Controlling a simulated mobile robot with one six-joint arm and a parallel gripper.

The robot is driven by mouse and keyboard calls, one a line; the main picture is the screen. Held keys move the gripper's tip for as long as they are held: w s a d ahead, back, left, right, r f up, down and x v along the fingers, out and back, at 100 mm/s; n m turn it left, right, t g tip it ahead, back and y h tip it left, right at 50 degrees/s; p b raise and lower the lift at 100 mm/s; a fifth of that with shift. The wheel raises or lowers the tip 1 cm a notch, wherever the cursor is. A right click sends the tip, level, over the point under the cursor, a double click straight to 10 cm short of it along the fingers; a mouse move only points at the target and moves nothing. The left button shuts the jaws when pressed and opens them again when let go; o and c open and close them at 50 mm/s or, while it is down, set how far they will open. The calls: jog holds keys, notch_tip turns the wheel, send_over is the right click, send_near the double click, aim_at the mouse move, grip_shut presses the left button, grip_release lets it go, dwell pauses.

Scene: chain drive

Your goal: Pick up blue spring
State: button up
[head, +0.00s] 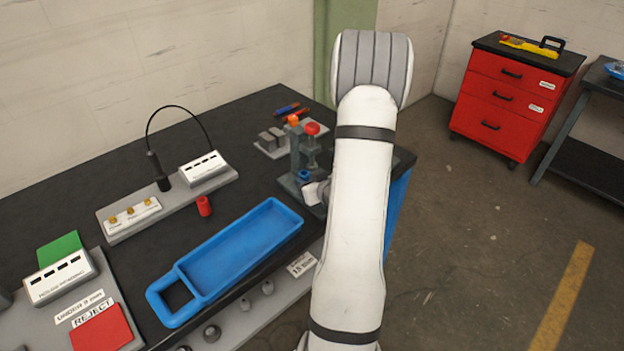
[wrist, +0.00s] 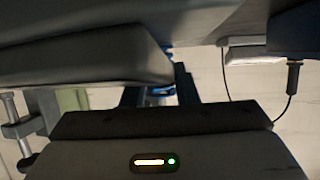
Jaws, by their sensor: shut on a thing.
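The blue spring (head: 303,174) shows as a small blue ring at the grey press-like fixture (head: 296,150) with orange and red knobs, near the right end of the bench. My gripper (head: 311,190) is right at it, low beside the fixture, partly hidden by my white arm. In the wrist view, the blue spring (wrist: 162,91) shows as small blue pieces between the dark fingers of my gripper (wrist: 160,97), which is shut on it. Most of the spring is hidden there. I cannot tell whether it is clear of the fixture.
A blue tray (head: 190,285) lies left of the fixture, with a red cylinder (head: 204,206) behind it. Grey blocks (head: 270,139) stand behind the fixture. A test stand (head: 120,225) with a cable and a red reject pad (head: 101,328) are further left. A red drawer cabinet (head: 510,95) stands apart at right.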

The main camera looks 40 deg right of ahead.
jog(key=shift+a+b, duration=0.3)
jog(key=shift+a, duration=0.85)
jog(key=o, duration=1)
jog(key=shift+s, duration=0.1)
jog(key=shift+b+v, duration=0.35)
jog(key=shift+v, duration=3.5)
